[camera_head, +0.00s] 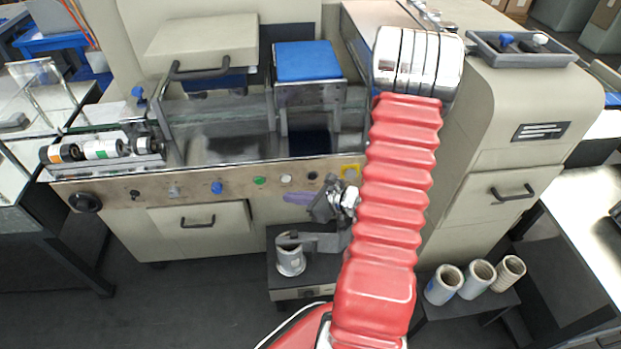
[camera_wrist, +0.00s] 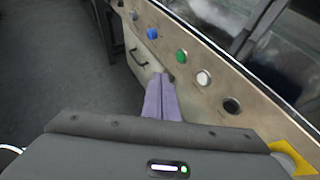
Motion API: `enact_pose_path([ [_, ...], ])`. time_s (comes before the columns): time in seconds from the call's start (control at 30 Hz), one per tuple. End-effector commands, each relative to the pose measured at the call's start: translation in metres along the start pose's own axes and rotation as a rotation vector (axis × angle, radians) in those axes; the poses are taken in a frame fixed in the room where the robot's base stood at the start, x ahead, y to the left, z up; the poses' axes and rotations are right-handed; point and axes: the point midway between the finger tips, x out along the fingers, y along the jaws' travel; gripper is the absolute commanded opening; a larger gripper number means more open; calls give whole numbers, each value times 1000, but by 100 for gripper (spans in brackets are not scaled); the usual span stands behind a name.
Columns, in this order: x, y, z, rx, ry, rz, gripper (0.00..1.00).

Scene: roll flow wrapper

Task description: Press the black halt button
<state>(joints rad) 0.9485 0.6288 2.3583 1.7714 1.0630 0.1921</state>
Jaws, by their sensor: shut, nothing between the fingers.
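The black button (camera_head: 313,175) sits on the tan front panel, right of the white button and left of a yellow plate. In the wrist view the black button (camera_wrist: 232,105) is to the right of my fingers, with clear space between. My gripper (camera_head: 287,197) has purple fingers, shut together and empty. In the head view they lie below the row of buttons, under the white and green ones. In the wrist view my gripper (camera_wrist: 160,80) points at the panel, below the green button. I cannot tell whether the tips touch the panel.
Close along the same row are a white button (camera_head: 286,178), a green button (camera_head: 260,181) and a blue button (camera_head: 217,187). A yellow plate (camera_wrist: 290,158) is at the wrist view's lower right. A drawer handle (camera_head: 198,222) sticks out below the panel.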

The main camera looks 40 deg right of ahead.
Motion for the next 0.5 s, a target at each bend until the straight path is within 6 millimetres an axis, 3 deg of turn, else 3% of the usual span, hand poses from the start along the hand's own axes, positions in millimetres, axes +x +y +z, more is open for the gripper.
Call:
enact_pose_path([
  [0.03,-3,-12,-19,72,0,-47,0],
  [0.2,-14,-44,-65,254,-5,-184,0],
  [0.33,-20,-56,-85,326,-7,-243,0],
  [0.5,-22,-59,-91,346,-7,-260,0],
])
